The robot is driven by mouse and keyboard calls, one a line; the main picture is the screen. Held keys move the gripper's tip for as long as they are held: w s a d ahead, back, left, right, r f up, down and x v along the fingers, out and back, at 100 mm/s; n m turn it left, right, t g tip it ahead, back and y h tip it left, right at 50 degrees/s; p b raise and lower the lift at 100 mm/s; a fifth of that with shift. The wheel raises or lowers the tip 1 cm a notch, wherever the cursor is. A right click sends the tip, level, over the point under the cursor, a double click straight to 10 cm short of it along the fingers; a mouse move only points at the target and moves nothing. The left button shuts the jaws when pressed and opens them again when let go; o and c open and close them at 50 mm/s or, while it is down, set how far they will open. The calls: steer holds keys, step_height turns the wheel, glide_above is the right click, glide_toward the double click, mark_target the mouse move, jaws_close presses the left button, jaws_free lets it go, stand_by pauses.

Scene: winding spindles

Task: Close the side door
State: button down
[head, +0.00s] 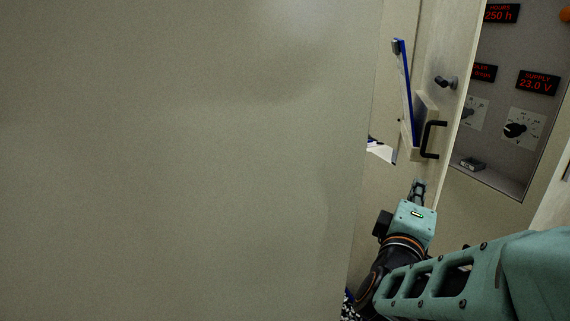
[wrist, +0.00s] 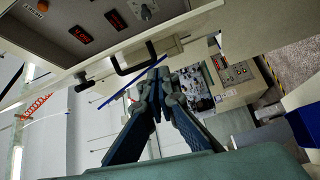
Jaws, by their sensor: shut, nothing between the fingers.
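The side door appears to be the pale beige panel (head: 452,55) seen at a steep angle in the head view, standing open beside the control recess. It bears a black bar handle (head: 428,139) and a dark round knob (head: 446,82). In the wrist view the black handle (wrist: 134,66) shows just above and left of the fingertips. My gripper (head: 419,184) is shut and empty, a little below the handle in the head view. Its closed fingers (wrist: 156,76) also show in the wrist view. I cannot tell whether they touch the door.
A large plain beige panel (head: 180,170) fills the left of the head view. The control panel (head: 500,108), with red displays and dials, lies right of the door. A blue-edged plate (head: 405,90) stands left of the handle. A machine (wrist: 235,75) stands farther off in the wrist view.

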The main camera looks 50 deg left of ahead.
mark_target(437, 176)
steer(key=w+f+n+p, duration=0.1)
steer(key=w, duration=0.8)
steer(key=shift+w+a+f+n+g+p, duration=0.25)
steer(key=shift+a+n+g+p, duration=0.1)
steer(key=shift+a+n, duration=0.1)
steer(key=shift+w+d, duration=0.1)
steer(key=shift+d, duration=0.05)
steer(key=shift+w+d+f+b, duration=0.1)
steer(key=shift+w+d+b, duration=0.2)
steer(key=shift+d, duration=0.25)
steer(key=w+d+b, duration=0.8)
steer(key=w+d, duration=0.6)
steer(key=shift+w+d, duration=0.35)
steer(key=shift+d, duration=0.05)
